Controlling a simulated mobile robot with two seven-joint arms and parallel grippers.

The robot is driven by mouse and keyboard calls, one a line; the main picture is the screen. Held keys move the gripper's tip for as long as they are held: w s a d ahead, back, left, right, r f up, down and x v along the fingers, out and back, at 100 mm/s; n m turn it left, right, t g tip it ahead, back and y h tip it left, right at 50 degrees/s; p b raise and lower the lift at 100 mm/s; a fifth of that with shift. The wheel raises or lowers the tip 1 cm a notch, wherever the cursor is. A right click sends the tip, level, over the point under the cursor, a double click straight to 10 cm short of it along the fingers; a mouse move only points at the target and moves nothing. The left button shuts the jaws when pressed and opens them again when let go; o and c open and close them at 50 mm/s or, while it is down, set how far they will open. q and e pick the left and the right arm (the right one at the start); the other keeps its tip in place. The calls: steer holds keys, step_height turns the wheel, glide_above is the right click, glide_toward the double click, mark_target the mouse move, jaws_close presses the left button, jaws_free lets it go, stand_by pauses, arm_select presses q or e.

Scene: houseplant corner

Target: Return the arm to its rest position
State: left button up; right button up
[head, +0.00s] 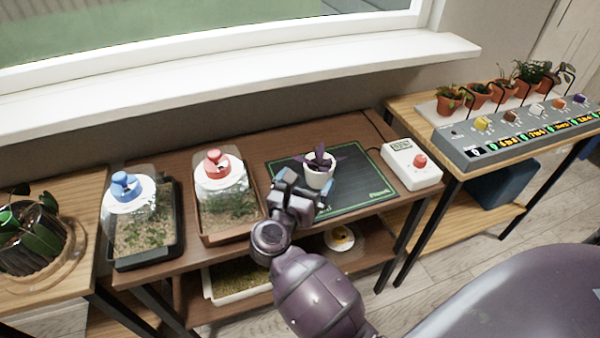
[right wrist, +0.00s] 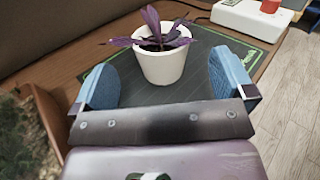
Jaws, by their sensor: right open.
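My right gripper (head: 299,185) is over the front left part of the dark mat on the brown table. In the right wrist view its two blue fingers (right wrist: 160,82) are spread wide with nothing between their tips. A white pot (right wrist: 164,66) with a purple-leaved plant (right wrist: 150,32) stands upright on the mat just beyond the fingers, and the fingers look apart from it. In the head view the pot (head: 318,177) shows right behind the gripper, which hides a little of its left side. My left gripper is not in view.
Two terrarium trays with a blue-knobbed lid (head: 125,186) and a red-knobbed lid (head: 217,164) stand left of the gripper. A white box with a red button (head: 411,164) is at the right. The dark mat (head: 358,178) has bare room beside the pot. A lower shelf holds a tray (head: 235,283).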

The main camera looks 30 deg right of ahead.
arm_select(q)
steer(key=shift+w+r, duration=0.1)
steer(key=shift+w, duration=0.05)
arm_select(e)
steer(key=shift+s+d+r+n+t, duration=0.1)
steer(key=shift+r+n+t, duration=0.2)
steer(key=shift+t, duration=0.1)
steer(key=s+a+r+n+t+y+p, duration=0.1)
steer(key=s+r+n+t+y+p, duration=0.35)
steer(key=n, duration=0.75)
steer(key=s+a+r+n+t+y+p, duration=0.1)
steer(key=s+a+n+t+y, duration=0.15)
steer(key=n+t+y, duration=0.65)
arm_select(q)
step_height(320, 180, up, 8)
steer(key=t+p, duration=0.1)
steer(key=p, duration=0.3)
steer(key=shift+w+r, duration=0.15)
arm_select(e)
steer(key=s+d+f+n+g+y, duration=0.1)
steer(key=s+f+n+g, duration=0.5)
steer(key=s+n, duration=0.4)
steer(key=s+d+f+n+g+y, duration=0.1)
steer(key=s+f+n+g, duration=0.5)
steer(key=s+n, duration=0.4)
steer(key=n, duration=0.5)
steer(key=shift+s+n, duration=0.15)
steer(key=shift+n, duration=0.25)
steer(key=shift+f+g, duration=0.1)
steer(key=shift+g, duration=0.15)
